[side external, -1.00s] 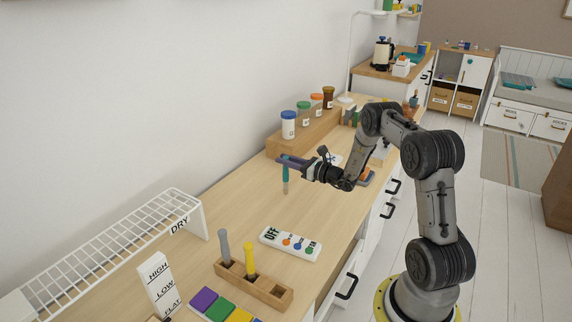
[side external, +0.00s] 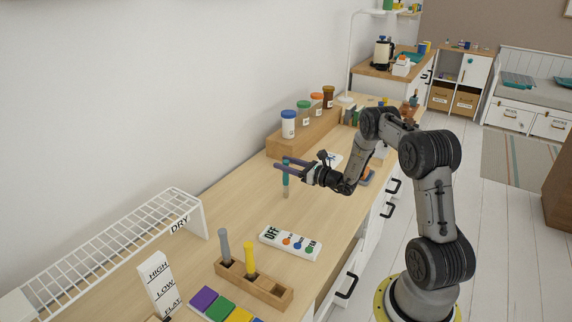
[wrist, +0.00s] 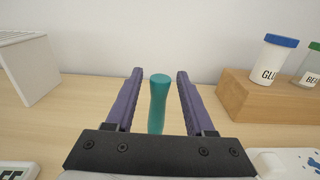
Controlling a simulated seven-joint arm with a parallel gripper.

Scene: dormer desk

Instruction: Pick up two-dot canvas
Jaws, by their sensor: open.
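I cannot make out a two-dot canvas for sure. A white piece with blue marks (wrist: 290,162) lies at the lower right of the wrist view; a similar white piece (side external: 334,160) shows beyond my gripper in the side view. My gripper (side external: 286,166) is open over the desk. A teal-handled tool (wrist: 158,100) stands upright between its two purple fingers, with a gap on each side in the wrist view. In the side view the tool (side external: 286,182) has a tan lower end; I cannot tell whether it touches the desk.
A wooden step (side external: 300,137) with several lidded jars stands against the wall. A white remote-like panel marked OFF (side external: 290,243), a wooden holder (side external: 254,283) with two upright tools and a white DRY rack (side external: 120,240) are nearer. Bare desk (side external: 235,200) lies between.

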